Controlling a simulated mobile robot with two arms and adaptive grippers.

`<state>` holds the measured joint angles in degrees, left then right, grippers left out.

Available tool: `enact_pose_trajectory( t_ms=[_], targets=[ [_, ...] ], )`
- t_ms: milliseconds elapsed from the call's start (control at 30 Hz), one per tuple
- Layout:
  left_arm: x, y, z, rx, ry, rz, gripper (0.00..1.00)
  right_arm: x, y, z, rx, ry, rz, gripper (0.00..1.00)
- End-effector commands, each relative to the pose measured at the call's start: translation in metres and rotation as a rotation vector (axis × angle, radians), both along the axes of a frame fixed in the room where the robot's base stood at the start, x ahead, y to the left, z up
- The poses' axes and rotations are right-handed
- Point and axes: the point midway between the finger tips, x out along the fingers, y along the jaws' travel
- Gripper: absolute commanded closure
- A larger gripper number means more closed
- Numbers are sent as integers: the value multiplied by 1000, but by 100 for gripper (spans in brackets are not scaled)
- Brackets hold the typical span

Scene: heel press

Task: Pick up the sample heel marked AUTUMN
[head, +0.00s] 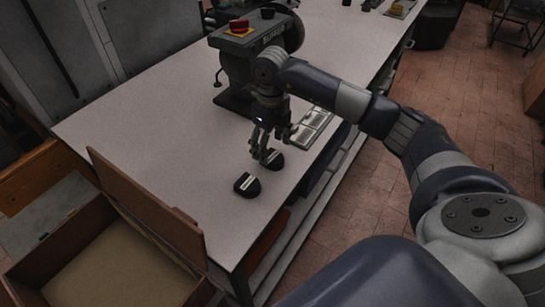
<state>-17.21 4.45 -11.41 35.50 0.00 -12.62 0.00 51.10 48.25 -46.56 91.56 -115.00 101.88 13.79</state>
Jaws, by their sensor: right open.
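Two small black heels lie on the pale workbench (180,125) near its front edge. The nearer heel (246,187) carries a pale label strip on top, too small to read. The other heel (276,160) is a little farther back and right, partly hidden by my right gripper. I cannot tell which heel is marked AUTUMN. My right gripper (266,157) points down at the farther heel with its fingers open. It is at or just above that heel; whether it touches is unclear. My left gripper is not in view.
A dark buffer machine (240,50) with a red and yellow switch stands behind my right gripper. A metal tray (316,124) with pale pieces lies to the right. An open brown box (150,205) stands below the bench at the left. The bench left of the heels is clear.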

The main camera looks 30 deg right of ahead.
Motion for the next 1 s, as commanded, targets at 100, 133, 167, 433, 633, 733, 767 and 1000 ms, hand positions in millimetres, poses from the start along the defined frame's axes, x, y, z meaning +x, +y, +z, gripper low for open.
enact_pose_trajectory(
  t_ms=[100, 133, 167, 433, 633, 733, 767, 1000],
  targets=[
    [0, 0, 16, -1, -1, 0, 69, 0, -4, -13, 0, 6, -2, 30],
    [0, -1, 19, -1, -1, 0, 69, 0, -4, -17, 0, 5, -1, 30],
    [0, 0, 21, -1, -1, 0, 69, 0, -5, -21, 0, 6, -1, 30],
    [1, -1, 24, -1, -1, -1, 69, 1, -5, -44, 1, 1, 1, 30],
    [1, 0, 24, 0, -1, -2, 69, 1, -5, -44, 1, 1, 1, 41],
    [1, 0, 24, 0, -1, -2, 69, 1, -5, -44, 1, 1, 1, 64],
    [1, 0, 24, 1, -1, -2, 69, 1, -5, -44, 1, 1, 1, 71],
    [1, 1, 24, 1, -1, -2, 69, 1, -5, -44, 0, 1, 0, 79]
  ],
)
